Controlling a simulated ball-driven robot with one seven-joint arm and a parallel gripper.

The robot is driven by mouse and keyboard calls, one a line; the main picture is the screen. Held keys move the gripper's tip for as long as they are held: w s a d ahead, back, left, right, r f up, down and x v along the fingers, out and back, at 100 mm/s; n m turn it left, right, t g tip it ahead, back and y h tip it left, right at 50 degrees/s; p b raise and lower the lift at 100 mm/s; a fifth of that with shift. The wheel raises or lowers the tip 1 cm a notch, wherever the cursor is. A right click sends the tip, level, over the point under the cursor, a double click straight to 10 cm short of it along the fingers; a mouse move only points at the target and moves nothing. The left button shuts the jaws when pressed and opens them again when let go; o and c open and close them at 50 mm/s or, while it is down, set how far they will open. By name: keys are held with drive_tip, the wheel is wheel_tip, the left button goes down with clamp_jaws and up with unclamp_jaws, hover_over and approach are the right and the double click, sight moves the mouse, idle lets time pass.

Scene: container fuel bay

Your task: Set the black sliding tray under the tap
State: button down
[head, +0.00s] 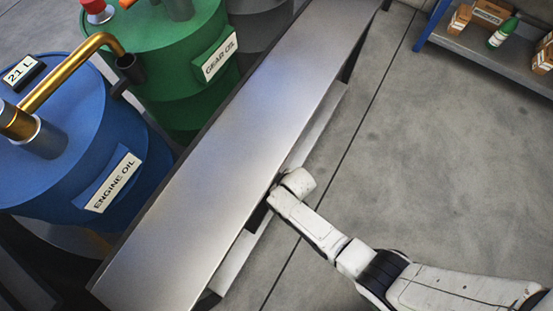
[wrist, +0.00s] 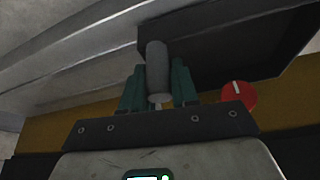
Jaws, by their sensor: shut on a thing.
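My gripper (wrist: 158,88) has green fingers closed on a grey rounded handle (wrist: 156,62) in the wrist view. Behind the handle is a dark box-like part (wrist: 228,48), which looks like the black sliding tray, under a pale metal surface. In the head view, my wrist meets the front edge of the steel bench, and the fingers are hidden there. A small dark patch (head: 258,216) shows below that edge; I cannot tell if it is the tray. A brass tap (head: 72,66) with a dark nozzle rises from the blue engine oil drum (head: 75,165).
The long steel bench top (head: 230,130) is bare. A green gear oil drum (head: 180,75) stands behind it. A red dial (wrist: 238,94) shows beside the handle in the wrist view. A shelf (head: 500,62) with bottles and boxes stands far right. The concrete floor is clear.

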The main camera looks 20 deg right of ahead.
drive_tip(key=c, duration=0.9)
unclamp_jaws()
drive_tip(key=shift+s+a, duration=0.2)
drive_tip(key=shift+a, duration=0.15)
drive_tip(key=shift+d+r, duration=0.1)
drive_tip(key=shift+r+p, duration=0.3)
drive_tip(key=shift+p, duration=0.05)
drive_tip(key=p+v, duration=0.6)
drive_tip(key=v, duration=0.4)
drive_tip(key=shift+f, duration=0.1)
drive_tip(key=shift+d, duration=0.1)
